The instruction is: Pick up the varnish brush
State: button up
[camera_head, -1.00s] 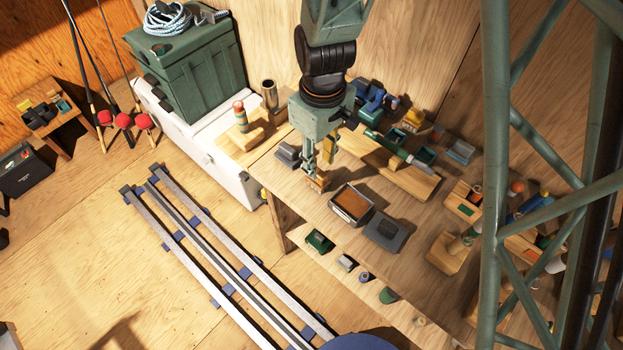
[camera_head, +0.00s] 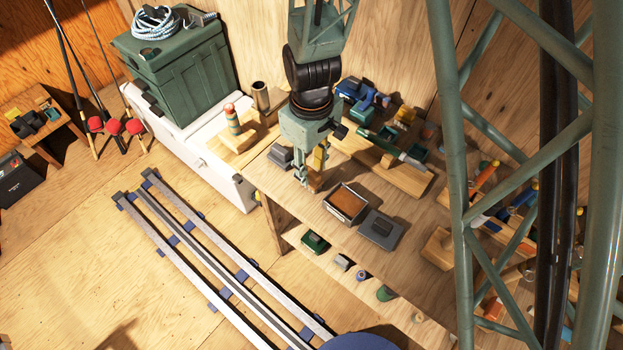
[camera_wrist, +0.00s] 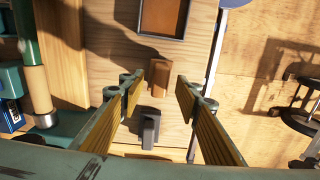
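A small brown wooden piece (camera_wrist: 160,72) stands on the bench between the lines of my fingertips in the wrist view. It may be the varnish brush, but its bristles cannot be made out. In the head view it shows partly hidden at my fingertips (camera_head: 316,184). My gripper (camera_wrist: 160,86) is open, with one finger on each side of the piece and a visible gap to both. In the head view my gripper (camera_head: 307,180) points down, low over the bench. Whether the fingertips are level with the piece is unclear.
A tray with brown filling (camera_head: 329,208) and a dark grey block (camera_head: 380,229) lie to the right. A grey piece (camera_wrist: 150,128) sits close by in the wrist view. Wooden blocks and a green-handled tool (camera_head: 395,148) lie behind. The bench front edge is near.

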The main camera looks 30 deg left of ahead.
aim_at(312, 172)
jog(key=shift+f, duration=1)
jog(key=shift+c, duration=0.2)
jog(key=c, duration=0.9)
jog(key=shift+r, duration=0.25)
jog(key=shift+r, duration=4.8)
jog(key=shift+o, duration=1.1)
jog(key=shift+c, duration=0.8)
